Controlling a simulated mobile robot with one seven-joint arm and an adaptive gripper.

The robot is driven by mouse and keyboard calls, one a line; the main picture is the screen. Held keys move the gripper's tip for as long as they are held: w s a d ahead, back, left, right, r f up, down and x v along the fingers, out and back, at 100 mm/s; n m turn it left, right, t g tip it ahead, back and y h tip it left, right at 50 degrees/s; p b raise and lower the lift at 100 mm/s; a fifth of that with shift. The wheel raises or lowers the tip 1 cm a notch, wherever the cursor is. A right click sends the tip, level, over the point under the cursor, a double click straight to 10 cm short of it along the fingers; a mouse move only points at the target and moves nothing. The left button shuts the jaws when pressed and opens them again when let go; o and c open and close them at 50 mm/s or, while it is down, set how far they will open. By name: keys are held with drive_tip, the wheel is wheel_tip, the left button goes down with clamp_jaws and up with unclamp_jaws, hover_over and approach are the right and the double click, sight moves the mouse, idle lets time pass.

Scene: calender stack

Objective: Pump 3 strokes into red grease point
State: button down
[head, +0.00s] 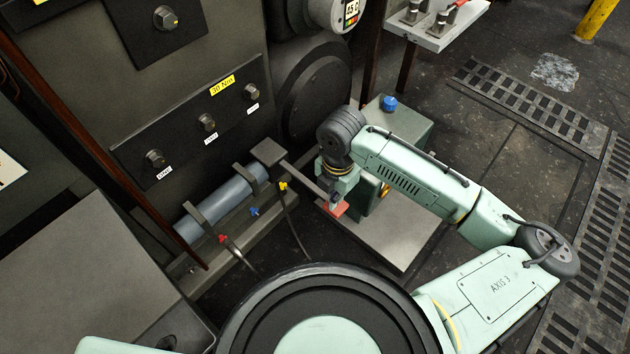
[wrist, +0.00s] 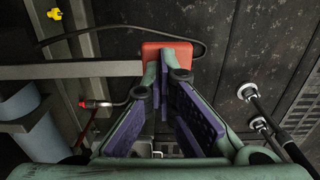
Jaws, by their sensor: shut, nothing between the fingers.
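My gripper (wrist: 164,72) is shut and empty, with its fingertips over the red pad (wrist: 155,50) in the wrist view. I cannot tell whether they touch it. The red pad (head: 335,209) ends a grey lever (head: 302,174), which also crosses the left of the wrist view (wrist: 80,71). The lever runs from the pump with a blue-grey cylinder (head: 222,204). Red (head: 222,238), blue (head: 254,211) and yellow (head: 283,185) fittings stand along the pump's front. The yellow fitting shows in the wrist view (wrist: 54,14). A red fitting with a metal tip (wrist: 87,104) lies below the lever there.
The machine's dark plate (head: 190,135) with labelled bolts stands behind the pump. A green-grey box with a blue knob (head: 390,104) sits on a pale base (head: 400,230) beside my arm. Black hoses (head: 292,225) trail on the floor. A tool shelf (head: 435,36) is at top right.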

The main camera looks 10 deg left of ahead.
drive_tip(key=shift+f+b, duration=0.35)
drive_tip(key=shift+f, duration=0.4)
wheel_tip(320, 180, up, 9)
drive_tip(key=p, duration=0.7)
drive_tip(key=shift+f, duration=0.15)
wheel_tip(320, 180, up, 5)
drive_tip(key=p, duration=0.4)
idle(0.3)
